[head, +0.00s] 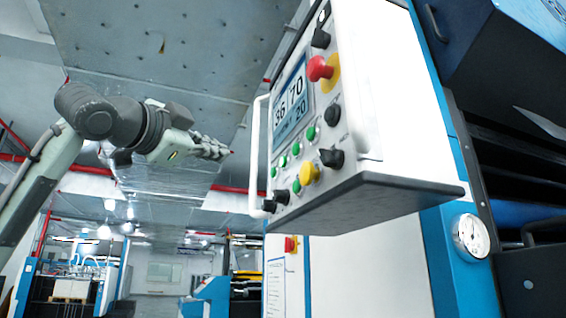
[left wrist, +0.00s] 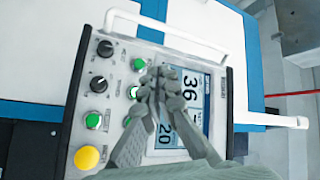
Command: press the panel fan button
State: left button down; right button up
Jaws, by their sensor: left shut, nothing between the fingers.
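The control panel (head: 365,85) hangs right of centre in the head view, its face turned left. It carries a display (head: 291,105), several green buttons (head: 296,148), a yellow button (head: 310,173) and black knobs (head: 331,157). I cannot read which button is the fan's. My left gripper (head: 228,151) is shut and empty, left of the panel and apart from it. In the left wrist view, the shut fingers (left wrist: 160,85) cover part of the display (left wrist: 192,110). Green buttons (left wrist: 93,119), the yellow button (left wrist: 87,157) and black knobs (left wrist: 99,84) show beside them. My right gripper is not in view.
A red stop button (head: 320,68) sits high on the panel. A round gauge (head: 470,236) is on the blue machine frame at right.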

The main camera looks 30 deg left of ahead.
aim_at(285, 162)
pick_arm(q)
jog(key=shift+w+d, duration=0.1)
jog(key=w+d, duration=0.5)
jog(key=w, duration=0.1)
jog(key=shift+w+d+p, duration=0.3)
jog(key=shift+w+p, duration=0.05)
jog(key=shift+p, duration=0.1)
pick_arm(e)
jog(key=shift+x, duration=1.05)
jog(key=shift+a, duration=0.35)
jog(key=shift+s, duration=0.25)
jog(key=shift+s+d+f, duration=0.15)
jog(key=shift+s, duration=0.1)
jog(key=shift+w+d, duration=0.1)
